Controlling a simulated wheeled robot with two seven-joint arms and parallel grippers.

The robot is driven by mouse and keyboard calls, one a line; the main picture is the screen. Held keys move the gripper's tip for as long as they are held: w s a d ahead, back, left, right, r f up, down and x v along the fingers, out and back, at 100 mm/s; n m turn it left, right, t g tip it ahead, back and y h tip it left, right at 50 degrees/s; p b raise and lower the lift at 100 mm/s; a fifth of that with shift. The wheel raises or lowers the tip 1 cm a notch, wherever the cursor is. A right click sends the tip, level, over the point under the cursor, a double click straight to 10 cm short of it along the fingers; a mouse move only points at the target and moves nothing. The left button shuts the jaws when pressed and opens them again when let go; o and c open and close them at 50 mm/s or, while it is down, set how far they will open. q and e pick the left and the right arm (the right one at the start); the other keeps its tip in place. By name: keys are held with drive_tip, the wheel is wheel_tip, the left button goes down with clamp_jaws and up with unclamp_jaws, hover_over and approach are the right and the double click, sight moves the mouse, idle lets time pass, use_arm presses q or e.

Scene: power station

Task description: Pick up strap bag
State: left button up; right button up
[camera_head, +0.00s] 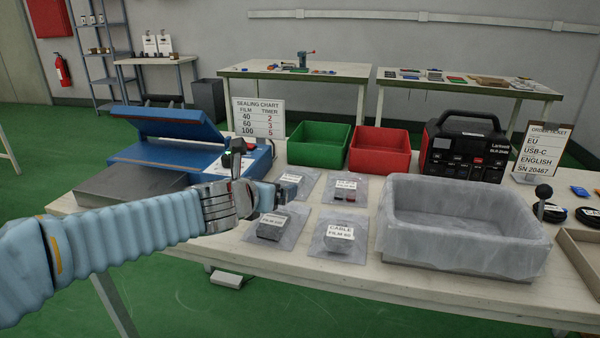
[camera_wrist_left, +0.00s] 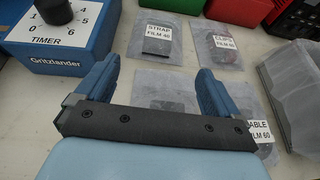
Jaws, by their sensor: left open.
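The strap bag is a clear flat bag with a dark item and a white label "STRAP FILM 40"; it lies on the table ahead of my left gripper in the left wrist view (camera_wrist_left: 158,45). In the head view the strap bag (camera_head: 304,181) is partly hidden by my left gripper (camera_head: 280,194). That gripper is open and empty; in the left wrist view its fingers (camera_wrist_left: 158,82) point toward the bag, one at each side, apart from it. My right gripper is not in view.
The clips bag (camera_head: 345,188), cable bag (camera_head: 338,237) and another bag (camera_head: 272,224) lie close by. The blue sealer (camera_head: 165,150) stands left. A green bin (camera_head: 318,145), red bin (camera_head: 380,151) and grey lined tray (camera_head: 463,250) stand behind and right.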

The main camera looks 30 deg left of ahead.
use_arm(q)
drive_tip(key=b, duration=0.2)
approach(291, 178)
drive_tip(key=shift+w+f, duration=0.75)
drive_tip(key=shift+w, duration=0.3)
drive_tip(key=x, duration=0.3)
drive_tip(key=b+x, duration=0.1)
drive_tip(key=x, duration=0.2)
drive_tip(key=shift+a+r, duration=0.15)
drive_tip(key=shift+a, duration=0.1)
drive_tip(key=c, duration=1)
drive_tip(key=shift+c, duration=0.2)
drive_tip(key=shift+r, duration=0.15)
